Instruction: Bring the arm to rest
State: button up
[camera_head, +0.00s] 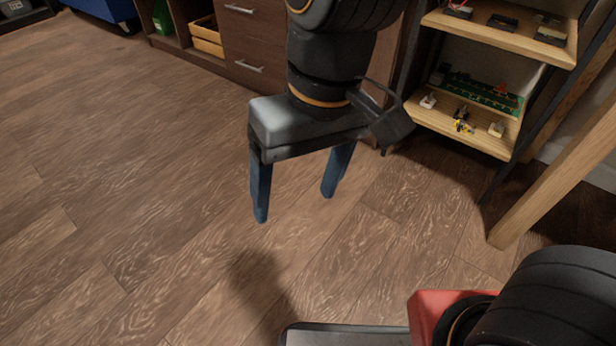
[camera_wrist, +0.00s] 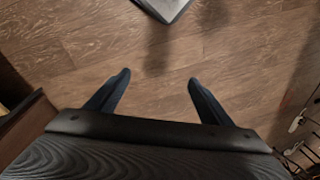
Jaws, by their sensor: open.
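My gripper (camera_head: 294,207) hangs in the middle of the head view with its two blue fingers pointing down. The fingers are apart, with nothing between them. The wrist view also shows my gripper (camera_wrist: 160,77) open and empty over bare wooden floor (camera_wrist: 150,50). In the head view the gripper is above the floor, and a soft shadow lies below it to the left. Its upper arm links run out of the top of the picture.
A shelf unit (camera_head: 463,129) with small parts stands at the right, near the gripper. A brown drawer cabinet (camera_head: 237,45) stands behind, beside a yellow wooden crate (camera_head: 207,36). A light wooden post (camera_head: 560,165) slants at the far right. The floor (camera_head: 120,180) at the left is clear.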

jog(key=shift+s+d+n+h, duration=0.4)
jog(key=shift+s+d+n, duration=0.25)
jog(key=shift+n, duration=0.25)
jog(key=shift+r, duration=0.1)
jog(key=d+r+m+p, duration=0.2)
jog(key=d+r+p, duration=0.5)
jog(key=r+p, duration=0.4)
jog(key=d+r+m+p, duration=0.3)
jog(key=d+r+p, duration=0.4)
jog(key=r+p, duration=0.5)
jog(key=d+r+m+h+p, duration=0.1)
jog(key=d+r+m+p, duration=0.2)
jog(key=p, duration=1.7)
jog(key=d+r, duration=0.4)
jog(key=r, duration=0.4)
jog(key=shift+r, duration=0.2)
